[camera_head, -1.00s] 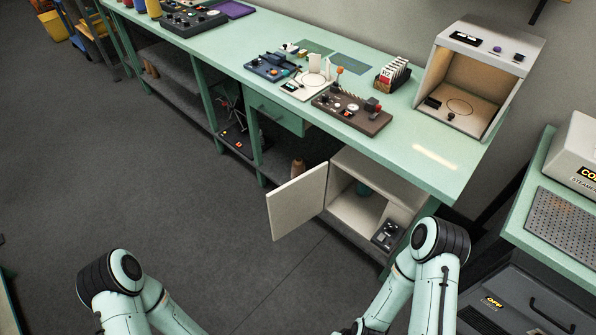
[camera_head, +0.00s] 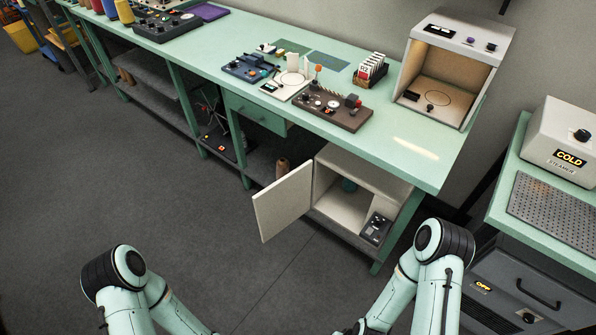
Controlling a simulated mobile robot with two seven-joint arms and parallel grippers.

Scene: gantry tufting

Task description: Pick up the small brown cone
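A small brown cone (camera_head: 282,168) stands on the lower shelf under the green workbench, just behind the open cabinet door. Its lower part is partly hidden by the door's top edge. Farther left on the lower shelf are more small brown shapes (camera_head: 125,76), too small to tell clearly. My two arms reach in at the bottom of the view, well short of the bench. Both grippers are below the picture edge, so I cannot see their fingers.
The pale cabinet door (camera_head: 283,201) stands open into the floor space. The workbench (camera_head: 405,160) carries several control panels, a card rack (camera_head: 370,70) and an open box booth (camera_head: 451,70). A steamer (camera_head: 565,145) is on the right bench. The grey floor (camera_head: 180,190) at left is clear.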

